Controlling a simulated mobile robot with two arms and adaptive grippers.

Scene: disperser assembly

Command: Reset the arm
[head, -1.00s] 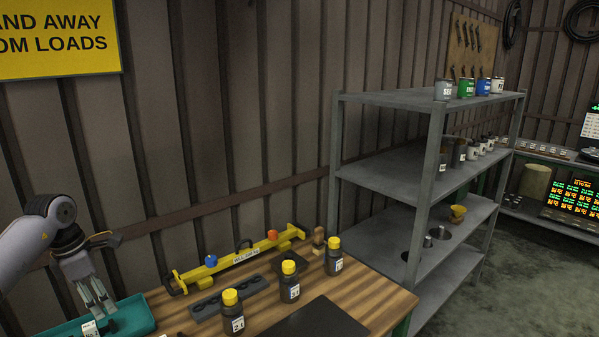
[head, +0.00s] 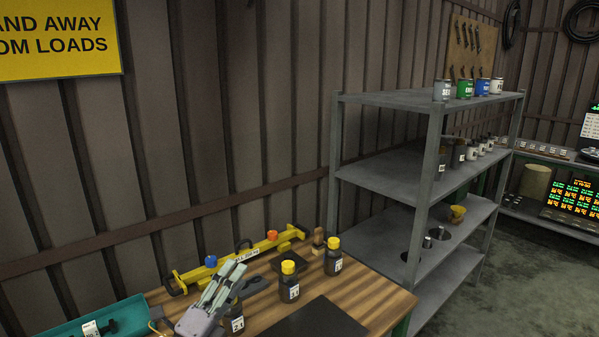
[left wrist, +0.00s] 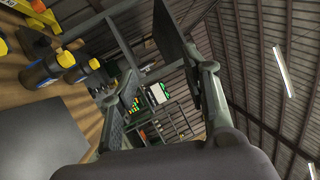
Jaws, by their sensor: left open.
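My left gripper (head: 232,272) is above the wooden bench in the head view, its fingers pointing up and to the right, open and empty. It overlaps the nearest dark bottle (head: 236,324) and hides its cap; I cannot tell whether they touch. Two more dark bottles with yellow caps stand upright to its right, the middle bottle (head: 290,290) and the far bottle (head: 333,262). In the left wrist view my open fingers (left wrist: 140,45) frame the distant room, with bottles (left wrist: 40,72) at the left. My right gripper is not in view.
A teal tray (head: 128,318) with a labelled item lies left of the gripper. A yellow beam (head: 205,269) runs along the bench's back. A dark flat mat (head: 318,322) lies at the front. A grey shelf unit (head: 385,174) with cans stands right of the bench.

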